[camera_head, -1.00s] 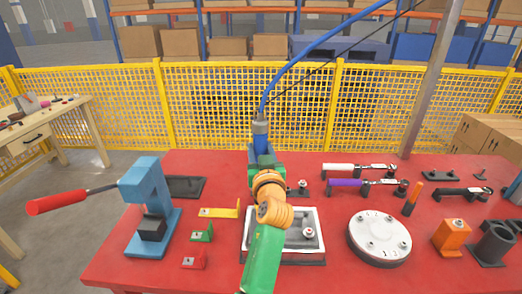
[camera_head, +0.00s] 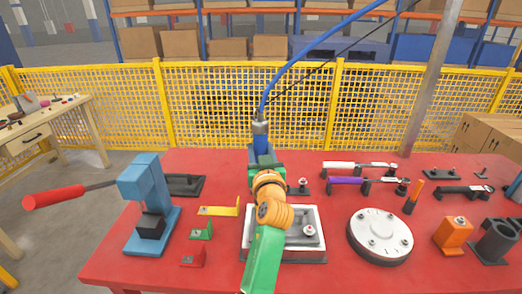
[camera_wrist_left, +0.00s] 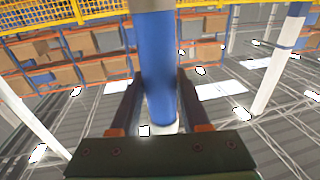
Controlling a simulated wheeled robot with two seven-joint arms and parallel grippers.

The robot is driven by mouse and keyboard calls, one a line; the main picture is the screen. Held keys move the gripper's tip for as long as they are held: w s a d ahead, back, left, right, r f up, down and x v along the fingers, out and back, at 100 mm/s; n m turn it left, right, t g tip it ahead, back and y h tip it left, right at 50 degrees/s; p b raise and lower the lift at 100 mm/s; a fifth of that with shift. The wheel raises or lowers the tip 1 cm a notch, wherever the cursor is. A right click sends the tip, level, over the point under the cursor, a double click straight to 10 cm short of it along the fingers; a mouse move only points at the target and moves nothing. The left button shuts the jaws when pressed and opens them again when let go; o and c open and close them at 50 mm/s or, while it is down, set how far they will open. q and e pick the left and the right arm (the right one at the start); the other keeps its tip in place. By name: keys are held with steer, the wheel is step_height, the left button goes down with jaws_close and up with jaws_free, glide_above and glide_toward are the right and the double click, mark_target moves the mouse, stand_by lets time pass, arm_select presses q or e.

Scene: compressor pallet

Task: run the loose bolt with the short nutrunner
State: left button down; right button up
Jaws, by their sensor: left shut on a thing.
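The nutrunner (camera_head: 261,145) has a blue body and a grey collar where a blue hose leaves its top. My left gripper (camera_head: 264,163) is shut on it, and it stands roughly upright above the table. In the left wrist view the blue body (camera_wrist_left: 160,75) is between the two fingers (camera_wrist_left: 155,115). Its lower end is hidden behind my arm in the head view. A bolt (camera_head: 309,230) stands on the white-rimmed grey plate (camera_head: 318,252), which my left arm partly covers. I cannot tell whether this bolt is loose. My right gripper is out of view.
A round white flange (camera_head: 380,236) with several bolts lies to the right. Wrenches (camera_head: 358,166) lie behind it. A blue press (camera_head: 148,205) with a red handle stands on the left. Orange (camera_head: 455,236) and dark holders stand at right. Red table is bare in front.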

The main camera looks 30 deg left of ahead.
mark_target(261, 142)
arm_select(q)
steer(key=shift+s+f+b, duration=0.1)
steer(key=shift+f+b, duration=0.75)
steer(key=shift+f, duration=0.1)
stand_by(0.6)
stand_by(1.1)
steer(key=shift+w+a+r+p, duration=0.1)
steer(key=shift+w+r+p, duration=0.05)
steer(key=shift+r+p, duration=0.5)
steer(key=shift+w+a+r+p, duration=0.1)
steer(key=shift+r+p, duration=0.4)
steer(key=shift+r, duration=0.1)
step_height(261, 142, up, 3)
steer(key=shift+s+d+f+p, duration=0.1)
steer(key=shift+s+d+p, duration=0.05)
steer(key=shift+p, duration=0.9)
